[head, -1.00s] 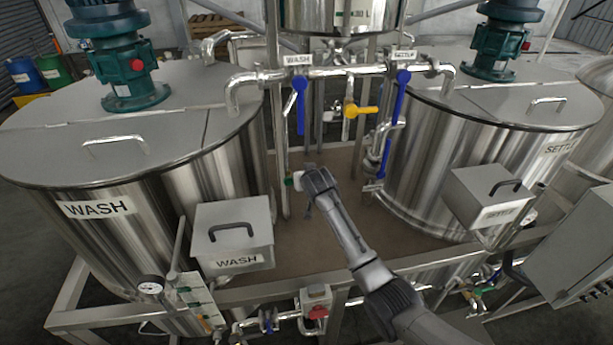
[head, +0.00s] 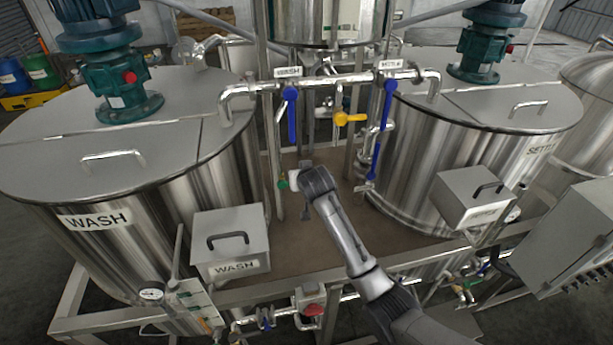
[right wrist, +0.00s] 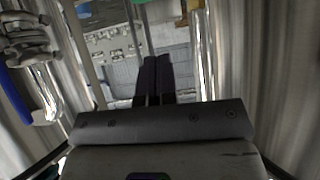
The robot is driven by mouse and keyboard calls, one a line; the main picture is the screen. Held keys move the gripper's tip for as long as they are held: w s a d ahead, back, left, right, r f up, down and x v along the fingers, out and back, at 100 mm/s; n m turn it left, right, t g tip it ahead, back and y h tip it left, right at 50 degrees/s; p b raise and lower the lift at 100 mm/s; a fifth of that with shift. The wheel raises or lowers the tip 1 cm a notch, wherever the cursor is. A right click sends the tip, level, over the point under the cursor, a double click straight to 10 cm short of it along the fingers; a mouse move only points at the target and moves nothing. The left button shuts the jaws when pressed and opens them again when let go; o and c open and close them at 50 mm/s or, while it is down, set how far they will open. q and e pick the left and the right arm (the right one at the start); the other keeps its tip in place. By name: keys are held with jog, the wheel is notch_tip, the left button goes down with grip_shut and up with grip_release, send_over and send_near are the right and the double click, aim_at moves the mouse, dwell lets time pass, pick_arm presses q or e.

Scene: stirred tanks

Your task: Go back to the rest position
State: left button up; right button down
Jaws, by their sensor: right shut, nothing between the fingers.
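My right arm (head: 345,235) reaches in from the lower right of the head view, into the gap between the two steel tanks. Its wrist is bent near the middle of the view, in front of the pipework and over the brown deck. In the right wrist view my right gripper (right wrist: 155,62) has its dark fingers together, with nothing between them. It touches nothing that I can see. My left arm and left gripper are in neither view.
The WASH tank (head: 190,165) stands left and the SETTLE tank (head: 430,150) right. Blue-handled valves (head: 292,115) and a yellow one (head: 352,118) hang behind the wrist. The WASH box (head: 250,222), SETTLE box (head: 455,190) and front frame rail (head: 240,294) flank the arm.

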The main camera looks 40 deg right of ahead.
jog(key=shift+b+v, duration=0.35)
jog(key=shift+v, duration=2.35)
jog(key=shift+w+r, duration=0.1)
jog(key=shift+r, duration=0.05)
jog(key=s+a+r+n+t+y+p, duration=0.1)
jog(key=s+a+r+n, duration=0.2)
jog(key=s+a, duration=0.2)
jog(key=s+a+r+n+y, duration=0.1)
jog(key=s+a+r+n, duration=0.2)
jog(key=s+a, duration=0.2)
jog(key=s+a+f+g+y+p, duration=0.1)
jog(key=s+a+f+g+p, duration=0.1)
jog(key=s+f, duration=0.4)
jog(key=s+a+f+n+g+y+p, duration=0.1)
jog(key=s+a+f+g+p, duration=0.2)
jog(key=s+f, duration=0.4)
jog(key=s+a+f+g+y+p, duration=0.1)
jog(key=s+f, duration=0.5)
jog(key=s, duration=1.3)
jog(key=shift+a+f+n+g+p, duration=0.25)
jog(key=shift+a+g+p, duration=0.55)
jog(key=shift+a, duration=0.4)
